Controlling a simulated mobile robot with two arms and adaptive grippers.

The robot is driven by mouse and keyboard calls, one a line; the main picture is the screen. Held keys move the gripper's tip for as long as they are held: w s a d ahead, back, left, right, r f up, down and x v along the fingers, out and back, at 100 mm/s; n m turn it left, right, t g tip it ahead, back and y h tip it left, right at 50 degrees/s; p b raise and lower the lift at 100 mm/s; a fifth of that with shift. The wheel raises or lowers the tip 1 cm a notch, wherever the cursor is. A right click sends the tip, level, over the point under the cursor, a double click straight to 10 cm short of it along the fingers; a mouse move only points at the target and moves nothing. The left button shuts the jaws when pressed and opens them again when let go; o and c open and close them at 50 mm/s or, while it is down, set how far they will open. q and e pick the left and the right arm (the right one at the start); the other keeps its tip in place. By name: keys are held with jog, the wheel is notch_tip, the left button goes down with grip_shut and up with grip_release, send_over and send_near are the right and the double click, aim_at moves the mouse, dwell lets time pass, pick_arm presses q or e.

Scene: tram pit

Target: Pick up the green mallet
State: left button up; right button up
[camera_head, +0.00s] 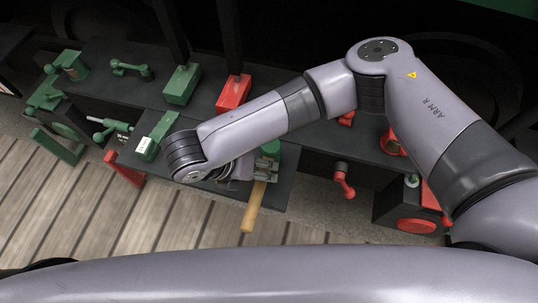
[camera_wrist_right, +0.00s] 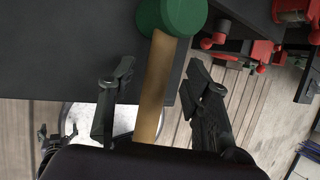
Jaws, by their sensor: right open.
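The green mallet has a green head (camera_wrist_right: 172,14) and a pale wooden handle (camera_wrist_right: 153,88). In the head view its handle (camera_head: 253,206) sticks out past the near edge of the dark bench, and its head (camera_head: 270,149) is partly hidden by my right arm. My right gripper (camera_wrist_right: 160,88) is open in the wrist view, with one finger on each side of the handle and gaps on both sides. In the head view my right gripper (camera_head: 246,168) is mostly hidden by the wrist. A small dark shape low left in the wrist view looks like my left gripper (camera_wrist_right: 50,145); its jaws are unclear.
Green blocks (camera_head: 182,84) and a red block (camera_head: 233,94) stand on the dark bench (camera_head: 215,203). Red fittings (camera_head: 343,180) are at the right. A red piece (camera_head: 124,168) hangs at the left edge. The plank floor (camera_head: 130,210) in front is clear.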

jog(key=x, duration=0.4)
jog(key=shift+a, duration=0.1)
jog(key=shift+c, duration=0.6)
jog(key=shift+r, duration=0.1)
grip_shut()
